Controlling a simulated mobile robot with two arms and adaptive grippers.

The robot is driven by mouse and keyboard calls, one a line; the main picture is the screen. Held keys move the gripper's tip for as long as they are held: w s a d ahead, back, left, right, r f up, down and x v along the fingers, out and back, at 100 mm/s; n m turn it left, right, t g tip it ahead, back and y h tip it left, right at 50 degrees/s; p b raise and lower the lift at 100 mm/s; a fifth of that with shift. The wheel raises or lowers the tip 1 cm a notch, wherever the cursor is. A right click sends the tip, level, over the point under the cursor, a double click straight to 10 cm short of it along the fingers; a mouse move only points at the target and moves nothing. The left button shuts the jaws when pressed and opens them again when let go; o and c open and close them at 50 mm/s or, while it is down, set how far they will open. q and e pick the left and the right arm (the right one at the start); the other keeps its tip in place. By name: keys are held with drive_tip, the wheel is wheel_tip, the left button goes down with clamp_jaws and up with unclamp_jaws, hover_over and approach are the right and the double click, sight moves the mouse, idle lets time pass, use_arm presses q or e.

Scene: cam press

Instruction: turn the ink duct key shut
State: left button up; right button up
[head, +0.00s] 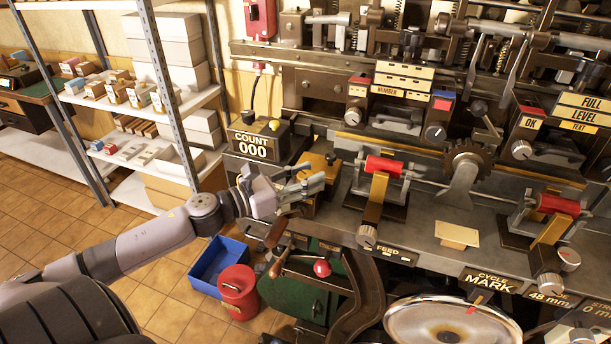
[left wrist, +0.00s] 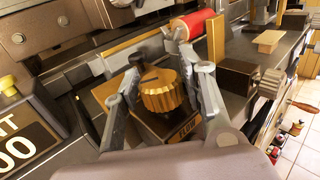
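A brass ridged knob (left wrist: 162,92) with a dark bar on top stands on a dark block in the left wrist view. A plate below it (left wrist: 182,130) carries partly legible lettering, perhaps "FLOW". I cannot tell for certain that this knob is the ink duct key. My left gripper (left wrist: 155,62) is open, with one finger on each side of the knob and small gaps showing. In the head view my left gripper (head: 318,180) is at the bench beside the counter, and its fingers largely hide the knob. My right gripper is not in view.
The counter box (head: 254,141) reading 000 stands just left of my gripper. A red roller (head: 383,166) is to its right.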

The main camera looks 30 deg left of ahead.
use_arm(q)
drive_tip(key=c, duration=0.7)
drive_tip(key=shift+c, duration=0.2)
